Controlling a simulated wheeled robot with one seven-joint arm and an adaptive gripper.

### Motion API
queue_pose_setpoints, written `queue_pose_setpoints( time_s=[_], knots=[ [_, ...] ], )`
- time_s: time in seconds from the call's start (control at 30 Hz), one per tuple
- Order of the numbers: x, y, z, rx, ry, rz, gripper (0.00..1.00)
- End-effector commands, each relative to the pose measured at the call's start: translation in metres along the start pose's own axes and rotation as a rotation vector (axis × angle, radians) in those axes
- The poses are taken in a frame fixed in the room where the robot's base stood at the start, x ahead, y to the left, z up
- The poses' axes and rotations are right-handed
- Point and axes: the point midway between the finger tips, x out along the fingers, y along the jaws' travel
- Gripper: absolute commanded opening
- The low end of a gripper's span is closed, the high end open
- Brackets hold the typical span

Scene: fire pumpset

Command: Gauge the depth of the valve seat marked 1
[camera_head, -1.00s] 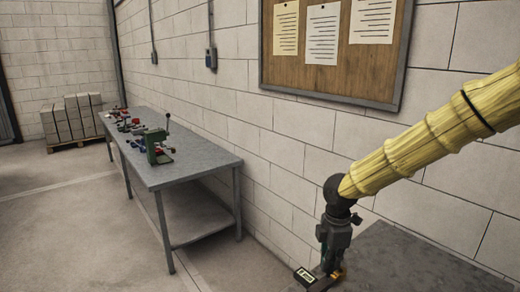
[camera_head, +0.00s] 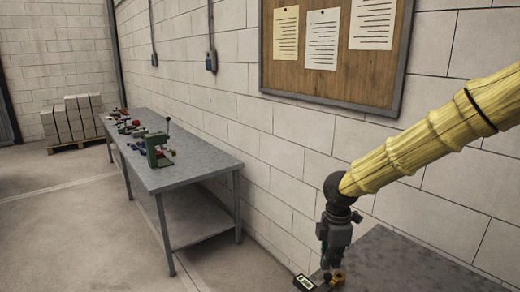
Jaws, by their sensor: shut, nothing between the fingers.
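My gripper (camera_head: 331,264) points down over the near grey bench top (camera_head: 400,262) at the lower right. Its fingertips are small and dark here, and it holds nothing that I can make out. A small dark device with a pale display (camera_head: 303,282), possibly the depth gauge, is at the bottom edge, just below and left of my gripper. A small brass-coloured piece (camera_head: 338,277) is right beside the device, under the fingers. I cannot tell whether the fingers touch either. No valve seat or mark 1 can be made out; the picture's bottom edge cuts off the area below.
A long grey workbench (camera_head: 190,163) along the wall carries a green press-like tool (camera_head: 157,150) and several small tools. A notice board (camera_head: 330,75) hangs on the block wall. Stacked blocks on a pallet (camera_head: 76,121) stand at the back left. The floor at left is clear.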

Motion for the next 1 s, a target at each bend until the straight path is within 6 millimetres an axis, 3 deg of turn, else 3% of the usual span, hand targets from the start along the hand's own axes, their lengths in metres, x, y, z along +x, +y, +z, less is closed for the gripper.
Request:
queue_pose_setpoints(
  time_s=[0.5, 1.0],
  knots=[
    [-0.034, 0.000, 0.000, 0.000, 0.000, 0.000, 0.00],
    [-0.045, 0.000, 0.000, 0.000, 0.000, 0.001, 0.00]
  ],
)
